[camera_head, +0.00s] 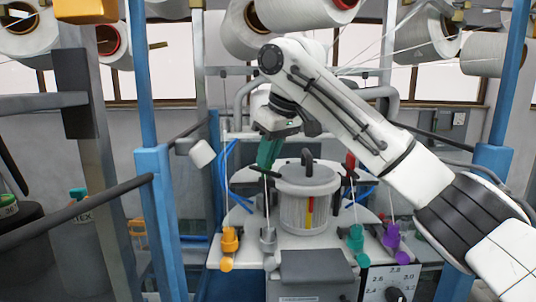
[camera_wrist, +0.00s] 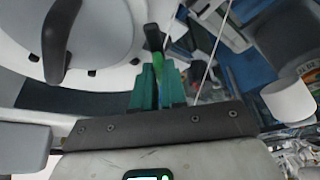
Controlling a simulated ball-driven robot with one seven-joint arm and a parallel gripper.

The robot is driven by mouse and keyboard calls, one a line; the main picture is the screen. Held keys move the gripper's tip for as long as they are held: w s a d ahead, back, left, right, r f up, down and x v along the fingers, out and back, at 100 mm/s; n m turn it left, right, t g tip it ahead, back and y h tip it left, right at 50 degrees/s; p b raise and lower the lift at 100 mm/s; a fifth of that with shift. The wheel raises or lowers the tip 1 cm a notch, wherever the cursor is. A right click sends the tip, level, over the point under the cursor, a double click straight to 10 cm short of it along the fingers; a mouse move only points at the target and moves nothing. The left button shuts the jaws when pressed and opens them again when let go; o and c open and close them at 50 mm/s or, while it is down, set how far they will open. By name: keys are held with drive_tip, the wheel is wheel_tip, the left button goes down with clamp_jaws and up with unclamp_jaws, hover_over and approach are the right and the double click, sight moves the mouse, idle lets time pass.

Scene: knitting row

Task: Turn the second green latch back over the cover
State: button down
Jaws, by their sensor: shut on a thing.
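The grey round cover (camera_head: 308,176) with a black handle sits on top of the clear cylinder in the middle of the machine. In the wrist view the cover (camera_wrist: 105,35) fills the upper left. My gripper (camera_head: 266,164) is at the cover's left edge, pointing down. In the wrist view my gripper's teal fingers (camera_wrist: 157,84) are closed around a bright green latch (camera_wrist: 157,62) with a black end, beside the cover's rim. The fingers hide its lower part. In the head view my gripper hides this latch.
A red latch (camera_head: 350,162) stands at the cover's right. Orange (camera_head: 229,241), grey, green (camera_head: 356,238) and purple (camera_head: 391,237) parts line the machine's front. Thin yarns run down near my gripper. Blue posts (camera_head: 157,200) stand on both sides; yarn cones hang above.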

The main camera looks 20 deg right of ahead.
drive_tip(key=shift+n, duration=0.3)
drive_tip(key=n, duration=0.2)
drive_tip(key=n+y, duration=0.1)
drive_tip(key=shift+w+d+n+g+y, duration=0.1)
drive_tip(key=shift+d+n+g+y, duration=0.05)
drive_tip(key=shift+n+g+y, duration=0.2)
drive_tip(key=shift+w+d+n+g+y, duration=0.15)
drive_tip(key=shift+n+g, duration=0.3)
drive_tip(key=shift+n, duration=0.65)
drive_tip(key=shift+w+n+g+y, duration=0.1)
drive_tip(key=shift+n+g, duration=0.3)
drive_tip(key=shift+n, duration=0.65)
drive_tip(key=c, duration=1.2)
unclamp_jaws()
drive_tip(key=shift+s, duration=0.1)
